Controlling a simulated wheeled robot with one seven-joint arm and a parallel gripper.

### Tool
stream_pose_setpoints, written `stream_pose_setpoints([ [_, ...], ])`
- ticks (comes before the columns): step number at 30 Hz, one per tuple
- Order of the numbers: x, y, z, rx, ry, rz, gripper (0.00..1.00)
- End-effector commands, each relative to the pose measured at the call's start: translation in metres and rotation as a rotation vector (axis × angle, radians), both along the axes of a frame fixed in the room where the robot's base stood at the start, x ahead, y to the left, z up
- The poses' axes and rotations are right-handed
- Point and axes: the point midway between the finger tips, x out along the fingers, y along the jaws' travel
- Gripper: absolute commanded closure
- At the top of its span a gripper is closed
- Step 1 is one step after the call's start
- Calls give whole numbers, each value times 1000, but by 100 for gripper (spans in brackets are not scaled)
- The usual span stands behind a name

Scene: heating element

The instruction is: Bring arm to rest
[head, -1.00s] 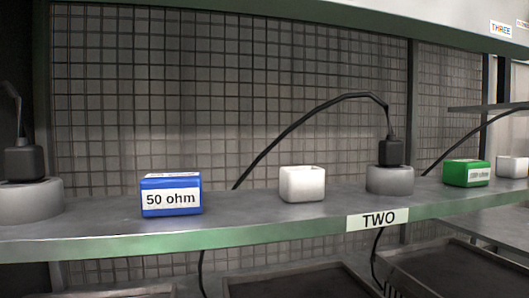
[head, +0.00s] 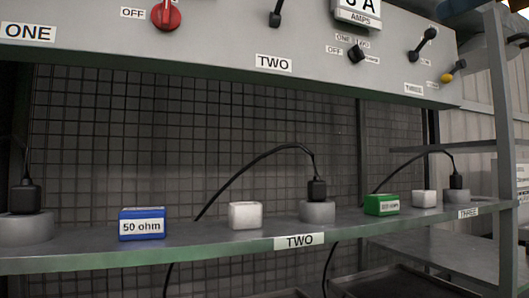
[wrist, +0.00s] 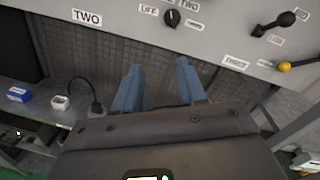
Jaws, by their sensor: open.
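My gripper (wrist: 160,88) shows in the wrist view, its two blue fingers apart with nothing between them. It is in front of the wire mesh back, below the control panel (wrist: 215,25) and to the right of the white cup-like block (wrist: 60,103). The gripper and arm are not in the head view. In the head view, the blue 50 ohm block (head: 142,223), a white block (head: 245,215) and a green block (head: 381,204) stand on the shelf (head: 210,245).
Black plugs sit on round grey bases (head: 317,211) with cables running behind the shelf. The panel above has a red knob (head: 166,15), a black knob (head: 356,53) and levers (head: 422,45). A shelf post (head: 507,150) stands at the right.

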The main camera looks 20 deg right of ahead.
Motion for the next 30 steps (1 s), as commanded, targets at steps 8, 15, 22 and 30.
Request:
stream_pose_setpoints([
  [8, 13, 9, -36, 121, 7, 143, 60],
  [15, 26, 27, -85, 311, 13, 350, 60],
  [22, 34, 59, -152, 609, 13, 626, 60],
  [30, 29, 97, -223, 992, 10, 900, 60],
])
